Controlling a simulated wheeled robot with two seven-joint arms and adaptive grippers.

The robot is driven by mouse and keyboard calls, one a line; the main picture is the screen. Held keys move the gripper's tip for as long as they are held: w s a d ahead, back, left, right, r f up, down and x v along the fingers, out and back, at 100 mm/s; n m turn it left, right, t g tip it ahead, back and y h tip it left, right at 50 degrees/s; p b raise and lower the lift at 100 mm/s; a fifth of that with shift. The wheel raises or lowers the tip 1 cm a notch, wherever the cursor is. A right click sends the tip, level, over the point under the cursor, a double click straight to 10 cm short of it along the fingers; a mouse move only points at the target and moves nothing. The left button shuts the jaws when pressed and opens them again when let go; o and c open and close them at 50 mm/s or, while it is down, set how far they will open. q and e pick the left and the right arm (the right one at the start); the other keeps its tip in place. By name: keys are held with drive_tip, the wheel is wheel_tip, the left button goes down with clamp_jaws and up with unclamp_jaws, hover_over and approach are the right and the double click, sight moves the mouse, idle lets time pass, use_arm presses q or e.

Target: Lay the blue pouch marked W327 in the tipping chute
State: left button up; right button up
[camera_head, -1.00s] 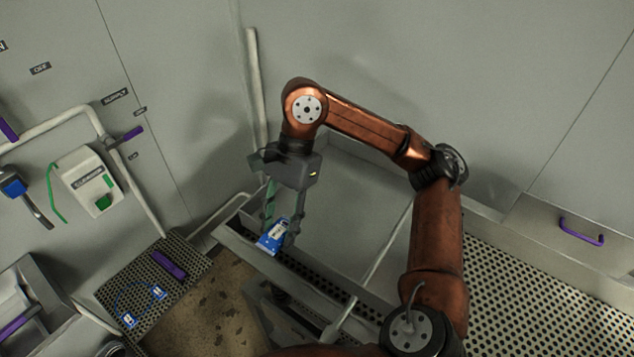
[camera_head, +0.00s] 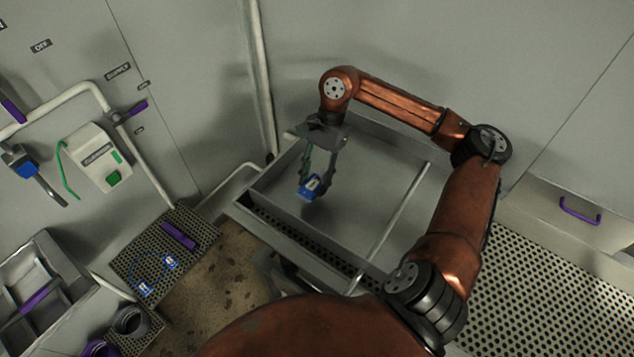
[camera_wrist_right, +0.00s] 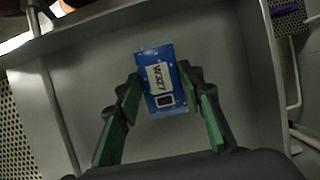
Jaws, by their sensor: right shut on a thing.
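The blue pouch (camera_head: 310,187) is between the fingers of my right gripper (camera_head: 318,185), over the grey metal tray of the tipping chute (camera_head: 375,170). In the right wrist view the pouch (camera_wrist_right: 161,80) shows a white label reading W327, and the green-padded fingers of the right gripper (camera_wrist_right: 162,100) are shut on its sides. The chute's bare floor (camera_wrist_right: 215,65) lies behind it. I cannot tell how far the pouch is above that floor. My left gripper is not in view.
A rail (camera_head: 400,210) crosses the chute on the right, and a perforated strip (camera_head: 310,240) runs along its front. A perforated shelf (camera_head: 140,262) at left holds a purple bar (camera_head: 178,236) and small blue tags (camera_head: 171,262). Walls stand behind.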

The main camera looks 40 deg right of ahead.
sight(318, 177)
drive_tip(key=shift+w+d+f, duration=0.25)
drive_tip(key=shift+d+f, duration=0.2)
drive_tip(key=shift+f, duration=0.05)
wheel_tip(318, 177, down, 2)
drive_tip(key=shift+d+f+p, duration=0.1)
drive_tip(key=shift+d+p, duration=0.05)
drive_tip(key=shift+p, duration=0.95)
drive_tip(key=shift+f+p, duration=0.35)
drive_tip(key=shift+f, duration=0.4)
drive_tip(key=shift+w, duration=0.1)
drive_tip(key=shift+f, duration=0.1)
drive_tip(key=o, duration=1.2)
drive_tip(key=shift+c, duration=0.2)
